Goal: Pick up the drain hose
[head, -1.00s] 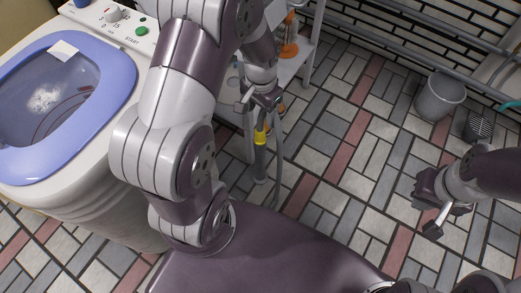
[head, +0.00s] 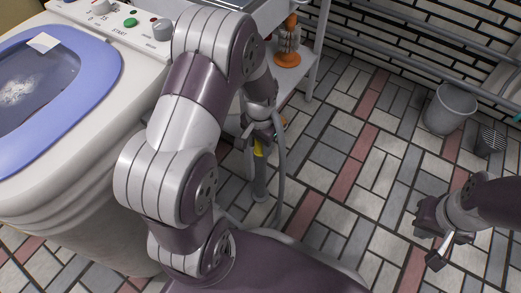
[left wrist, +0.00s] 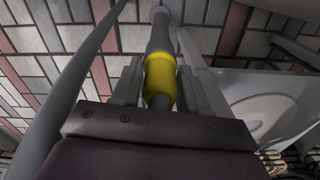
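The drain hose is grey with a yellow collar and stands up from the floor beside the washing machine in the head view (head: 260,180). In the left wrist view, its yellow collar (left wrist: 160,80) lies between my left fingers, which appear to touch it on both sides. My left gripper (head: 262,133) is shut on the hose at the collar; its fingers partly hide the collar in the head view. My right gripper (head: 432,238) is open and empty above the floor at the right, far from the hose.
The washing machine (head: 110,185) with its blue-rimmed lid stands at the left. A white shelf (head: 300,78) holding an orange-based brush (head: 288,55) is behind the hose. A grey bucket (head: 449,108) stands at the back right. The tiled floor between is clear.

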